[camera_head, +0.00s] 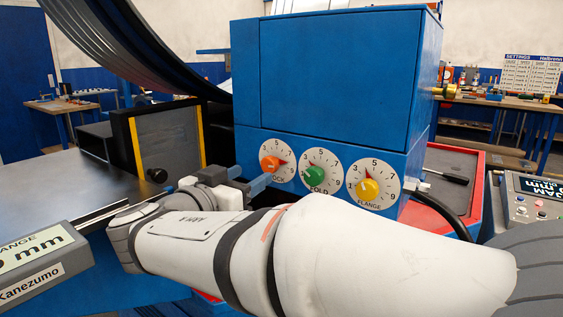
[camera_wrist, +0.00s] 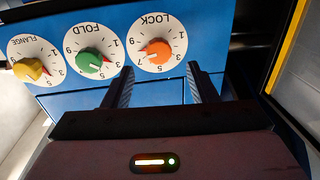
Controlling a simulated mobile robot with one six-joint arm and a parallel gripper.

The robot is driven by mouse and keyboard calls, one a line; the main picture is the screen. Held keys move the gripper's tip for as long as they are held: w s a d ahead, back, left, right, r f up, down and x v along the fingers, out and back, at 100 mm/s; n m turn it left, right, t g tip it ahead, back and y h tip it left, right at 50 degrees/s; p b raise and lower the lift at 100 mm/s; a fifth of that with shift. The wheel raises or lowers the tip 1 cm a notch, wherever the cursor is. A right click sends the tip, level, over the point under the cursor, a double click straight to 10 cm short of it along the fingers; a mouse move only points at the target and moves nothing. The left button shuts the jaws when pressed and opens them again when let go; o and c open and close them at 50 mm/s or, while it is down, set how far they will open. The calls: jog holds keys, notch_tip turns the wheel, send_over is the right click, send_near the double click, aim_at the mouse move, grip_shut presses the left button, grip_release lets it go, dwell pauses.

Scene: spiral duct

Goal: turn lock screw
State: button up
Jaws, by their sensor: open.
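The orange knob (camera_head: 270,164) sits at the middle of the white numbered LOCK dial (camera_head: 273,176) on the front of a blue machine. In the wrist view, where the lettering is upside down, the orange knob (camera_wrist: 159,52) lies just beyond the fingertips. My gripper (camera_head: 250,179) is in front of the dial's lower left, jaws open. In the wrist view my gripper (camera_wrist: 158,79) has a finger on each side below the knob, with nothing between them; I cannot see contact. A brass screw-like part (camera_head: 445,91) sticks out of the machine's right side; I cannot tell its function.
To the right on the panel are the green FOLD knob (camera_head: 315,175) and the yellow FLANGE knob (camera_head: 368,189). A dark plate with yellow edges (camera_head: 168,139) stands left of the panel. A screwdriver (camera_head: 446,175) lies in a red-edged tray. A black cable (camera_head: 440,207) runs on the right.

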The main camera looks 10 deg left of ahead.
aim_at(267, 166)
jog(key=x, duration=0.7)
jog(key=shift+s+f, duration=0.1)
jog(key=shift+c, duration=0.4)
jog(key=c, duration=0.9)
jog(key=shift+o, duration=0.2)
